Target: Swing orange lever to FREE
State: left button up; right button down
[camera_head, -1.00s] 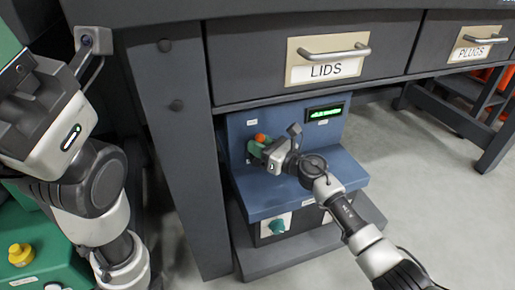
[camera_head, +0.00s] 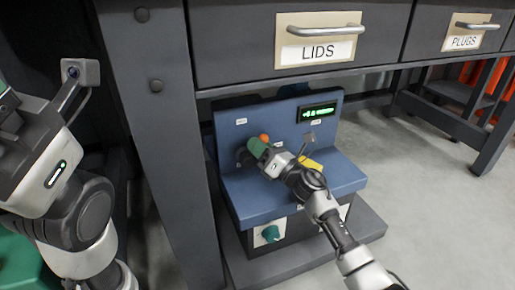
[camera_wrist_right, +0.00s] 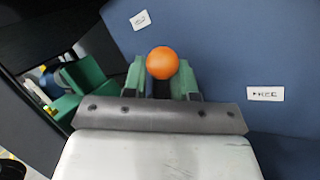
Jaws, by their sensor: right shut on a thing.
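The orange lever's round knob (camera_head: 264,138) shows just above my right gripper (camera_head: 257,148), at the blue panel (camera_head: 290,130) of the test unit under the drawers. In the right wrist view the orange knob (camera_wrist_right: 162,63) sits between the green fingers of my right gripper (camera_wrist_right: 160,84), which is shut on the lever. The lever's shaft below the knob is hidden by the fingers. One small white label (camera_wrist_right: 140,20) is up and left of the knob and another (camera_wrist_right: 265,94) is to its right; I cannot read them surely. My left gripper's fingers are out of frame.
A lit green display (camera_head: 318,112) is at the panel's upper right. A yellow part (camera_head: 312,163) is partly hidden behind my right wrist. A teal knob (camera_head: 271,233) is on the unit's lower front. The LIDS drawer (camera_head: 320,52) overhangs the unit; a dark post (camera_head: 170,150) stands left.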

dwell(0.3)
jog(key=c, duration=1.1)
grip_release()
jog(key=shift+c, duration=0.2)
jog(key=shift+s+d+p, duration=0.2)
jog(key=shift+d+p, duration=0.1)
jog(key=shift+p, duration=0.2)
jog(key=p+v, duration=0.2)
jog(key=shift+s+d+p, duration=0.2)
jog(key=shift+p, duration=0.1)
jog(key=s+d+p, duration=0.2)
jog(key=s+d, duration=0.1)
jog(key=s+d+p, duration=0.3)
jog(key=s+d, duration=0.1)
jog(key=shift+s+d, duration=0.15)
jog(key=shift+d, duration=0.15)
jog(key=shift+s+d+f+p, duration=0.2)
jog(key=shift+s+d+p, duration=0.1)
jog(key=shift+s+d, duration=0.15)
